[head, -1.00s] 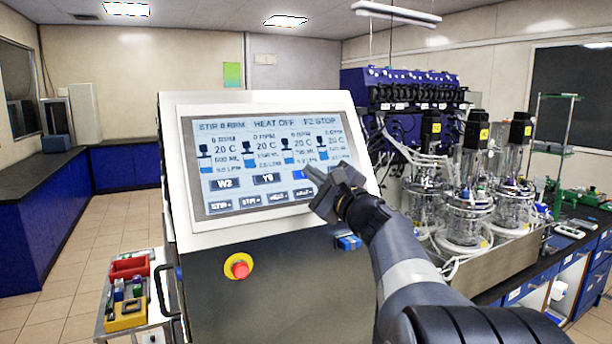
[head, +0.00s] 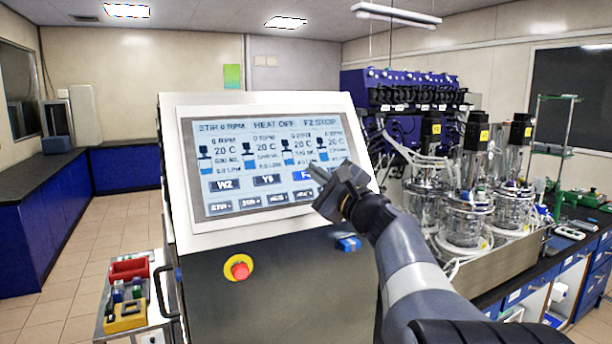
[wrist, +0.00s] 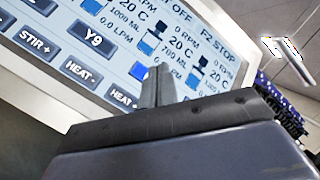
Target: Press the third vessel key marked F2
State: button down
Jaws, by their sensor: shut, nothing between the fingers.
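The touch screen (head: 265,165) stands tilted on a light grey console and shows several vessel columns, with a header reading 0 RPM, HEAT OFF and F2 STOP. Below them is a row of vessel keys: W2 (head: 224,185), Y9 (head: 264,180) and a bright blue third key (head: 301,176), its label mostly hidden by my gripper. Y9 also shows in the wrist view (wrist: 93,39). My gripper (head: 320,174) is shut and empty, its tips in front of the screen at the right part of the third key. I cannot tell whether they touch the glass.
A row of dark keys (head: 249,201) lies below the vessel keys. A red stop button (head: 238,267) sits on the console's front. Glass vessels (head: 468,215) stand on the bench to the right. A cart with bins (head: 127,316) stands at lower left.

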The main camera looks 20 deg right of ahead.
jog(key=shift+s+r, duration=0.1)
jog(key=s+r, duration=0.1)
jog(key=s, duration=0.1)
jog(key=s+r+p, duration=0.1)
jog(key=s, duration=0.1)
jog(key=shift+r, duration=0.15)
dwell(0.7)
jog(key=p, duration=0.1)
jog(key=w+p, duration=0.1)
jog(key=p, duration=0.1)
jog(key=shift+w+f, duration=0.2)
jog(key=shift+w, duration=0.1)
